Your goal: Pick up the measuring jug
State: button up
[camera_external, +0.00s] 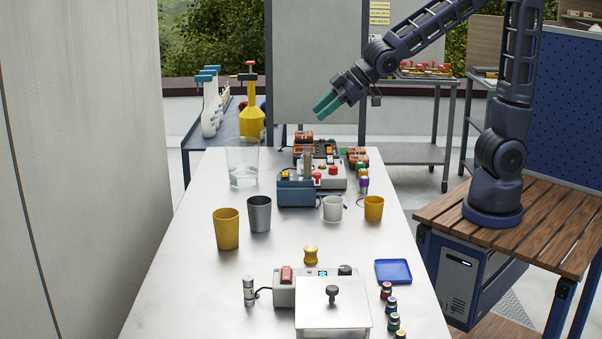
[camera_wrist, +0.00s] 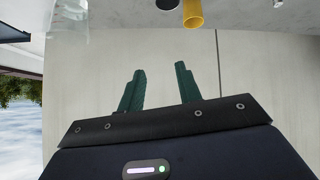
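The measuring jug is most likely the clear, see-through vessel (camera_external: 242,165) standing upright at the back left of the steel table (camera_external: 185,270). Any markings on it are too small to tell. Part of a clear vessel (camera_wrist: 70,22), probably the same jug, shows at the top left of the wrist view. My gripper (camera_external: 328,105) is in the air, above and to the right of the jug, apart from it. In the wrist view its two green fingers (camera_wrist: 160,85) are spread with nothing between them.
A yellow cup (camera_external: 226,229) and a grey metal cup (camera_external: 259,213) stand in front of the jug. Boxy devices (camera_external: 296,192) are to its right. A yellow bottle (camera_external: 251,117) stands behind it on another table. The table's left front is clear.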

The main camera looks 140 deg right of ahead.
jog(key=d+f+m+h, duration=0.1)
jog(key=d+f, duration=0.3)
jog(key=d, duration=0.8)
jog(key=m+t+h, duration=0.2)
jog(key=m+h, duration=0.1)
send_near(250, 143)
jog(key=s+d+f, duration=0.1)
jog(key=s+d, duration=0.2)
jog(key=shift+f+x, duration=0.1)
jog(key=shift+x, duration=2.55)
jog(key=shift+f+x, duration=0.15)
jog(key=shift+x, duration=2.5)
jog(key=shift+s, duration=0.15)
grip_shut()
